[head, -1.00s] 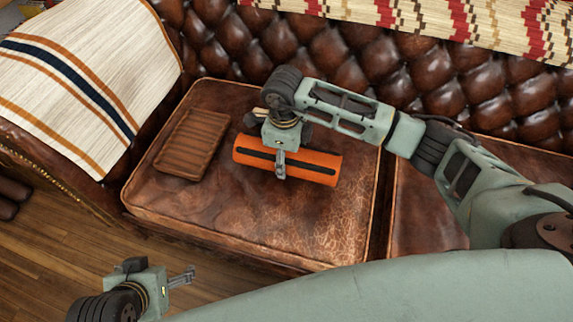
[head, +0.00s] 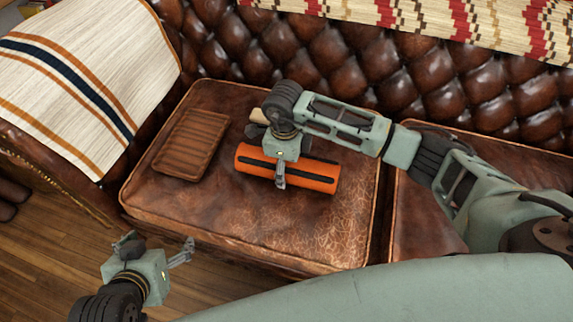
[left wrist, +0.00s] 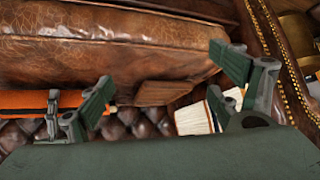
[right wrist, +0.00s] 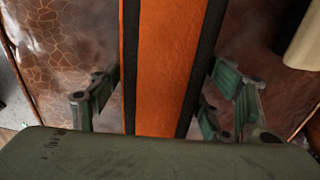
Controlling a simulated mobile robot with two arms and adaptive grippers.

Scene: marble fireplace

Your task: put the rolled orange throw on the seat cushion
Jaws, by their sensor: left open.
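The rolled orange throw (head: 312,181), with dark bands, is low over the brown leather seat cushion (head: 230,220) in the head view. Whether its underside touches the cushion cannot be told. My left gripper (head: 183,252) is open and empty, in front of the cushion's near left edge. The left wrist view shows its fingers apart, with the orange throw (left wrist: 25,100) beyond one of them.
A ribbed brown tray (head: 192,145) lies on the cushion left of the throw. A pale rounded object (head: 257,116) is behind my right gripper, partly hidden. A striped blanket (head: 75,75) covers the left armrest. The cushion's front part is clear.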

